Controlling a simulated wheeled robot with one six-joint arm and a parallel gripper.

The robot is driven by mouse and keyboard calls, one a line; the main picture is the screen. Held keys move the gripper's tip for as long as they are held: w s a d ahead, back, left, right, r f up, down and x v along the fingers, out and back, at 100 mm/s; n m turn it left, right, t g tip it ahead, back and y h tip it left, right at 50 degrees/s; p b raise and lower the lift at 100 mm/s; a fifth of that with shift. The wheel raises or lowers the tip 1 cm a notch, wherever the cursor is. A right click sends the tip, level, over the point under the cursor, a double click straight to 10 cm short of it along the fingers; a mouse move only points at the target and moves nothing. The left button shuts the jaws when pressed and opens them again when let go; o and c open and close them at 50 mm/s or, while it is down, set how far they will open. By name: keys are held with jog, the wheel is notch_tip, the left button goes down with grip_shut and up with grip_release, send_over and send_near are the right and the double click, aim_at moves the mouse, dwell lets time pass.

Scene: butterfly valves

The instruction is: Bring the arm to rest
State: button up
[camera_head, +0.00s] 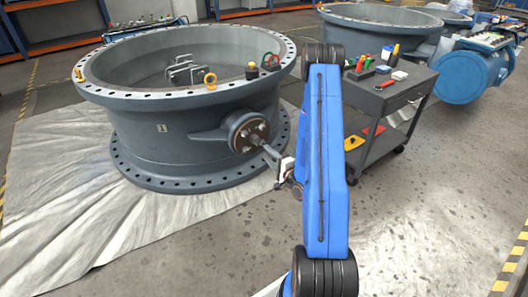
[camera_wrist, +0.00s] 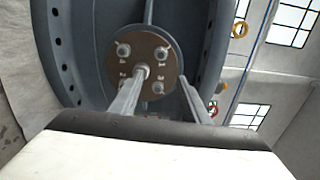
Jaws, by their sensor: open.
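My blue arm (camera_head: 325,160) reaches out from the bottom of the head view, partly covering my gripper (camera_head: 271,153). My gripper is at the side of the large grey valve body (camera_head: 165,135), in front of the round brown flange (camera_head: 248,131) with its bolts and shaft. In the wrist view, the two grey fingers of my gripper (camera_wrist: 163,80) stand apart. The brown flange (camera_wrist: 137,65) and its central shaft end lie ahead, with the left finger overlapping or close to the shaft end. I cannot tell whether they touch.
A dark tool cart (camera_head: 390,100) stands right of my arm, with tools on top. A pale sheet (camera_head: 60,205) lies under the valve. More valve bodies (camera_head: 375,25) stand behind. The floor at right front (camera_head: 430,220) is clear.

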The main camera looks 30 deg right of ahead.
jog(key=shift+s, duration=0.3)
dwell(0.4)
jog(key=w+a+r+n+g, duration=0.2)
jog(key=r+n, duration=0.2)
jog(key=r, duration=0.1)
jog(key=w+a+r+n+g, duration=0.2)
jog(key=r+n, duration=0.1)
jog(key=r, duration=0.2)
jog(key=s+a+r+n+g+h, duration=0.2)
jog(key=s+a+r+n+g, duration=0.3)
jog(key=r, duration=0.6)
jog(key=s+a+r+n+g, duration=0.1)
jog(key=s+a+r+n, duration=0.1)
jog(key=s, duration=0.9)
jog(key=s+a+r+n+g+y, duration=0.1)
jog(key=s+a+r, duration=0.4)
jog(key=s, duration=0.6)
jog(key=s+a+r+n+g, duration=0.2)
jog(key=s+a, duration=0.5)
jog(key=s, duration=0.5)
jog(key=shift+a+r+n, duration=0.25)
jog(key=shift+r+n, duration=0.35)
jog(key=shift+r, duration=0.2)
jog(key=shift+w, duration=0.1)
